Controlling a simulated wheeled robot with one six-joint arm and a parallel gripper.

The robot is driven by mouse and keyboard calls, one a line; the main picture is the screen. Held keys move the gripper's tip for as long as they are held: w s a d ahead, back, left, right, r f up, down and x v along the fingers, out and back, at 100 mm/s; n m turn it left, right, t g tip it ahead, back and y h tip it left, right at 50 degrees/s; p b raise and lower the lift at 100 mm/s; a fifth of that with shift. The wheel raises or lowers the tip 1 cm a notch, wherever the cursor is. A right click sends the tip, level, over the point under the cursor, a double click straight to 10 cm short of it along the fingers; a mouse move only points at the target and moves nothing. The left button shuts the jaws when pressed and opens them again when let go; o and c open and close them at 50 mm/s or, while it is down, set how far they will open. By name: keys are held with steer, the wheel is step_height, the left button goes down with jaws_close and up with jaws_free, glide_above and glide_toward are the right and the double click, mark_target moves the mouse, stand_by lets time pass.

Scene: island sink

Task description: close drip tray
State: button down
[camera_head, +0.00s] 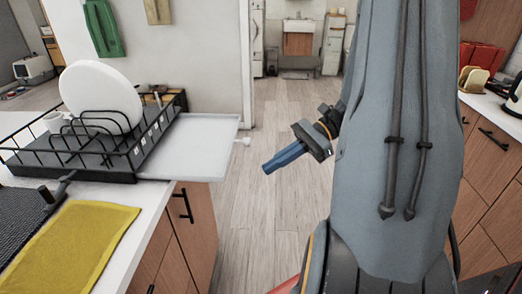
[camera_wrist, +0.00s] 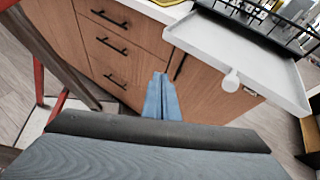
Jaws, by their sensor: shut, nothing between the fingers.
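The white drip tray (camera_head: 190,150) sticks out from under the black dish rack (camera_head: 105,160), past the counter's edge and over the floor. A small white knob (camera_head: 246,141) is on its outer edge. In the wrist view the tray (camera_wrist: 238,48) is at the upper right, with its knob (camera_wrist: 231,77) facing me. My gripper (camera_head: 266,170) is shut and empty, to the right of the tray and apart from it. Its blue fingers (camera_wrist: 160,88) point at the cabinet front in the wrist view, left of the knob and not touching it.
A white plate (camera_head: 102,97) stands in the rack. A yellow cloth (camera_head: 75,245) lies on the island counter in front. Wooden cabinet doors with black handles (camera_head: 186,203) are below the tray. Open floor (camera_head: 265,215) lies between the island and my arm.

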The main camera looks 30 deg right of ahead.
steer(key=w+d+m+t+y+b, duration=0.2)
steer(key=d+m+t, duration=0.5)
steer(key=d, duration=0.6)
steer(key=w+a+n+t+p, duration=0.1)
steer(key=w+a+p, duration=0.2)
steer(key=w+a, duration=0.4)
steer(key=a, duration=0.4)
steer(key=shift+w+r, duration=0.25)
steer(key=shift+r, duration=0.1)
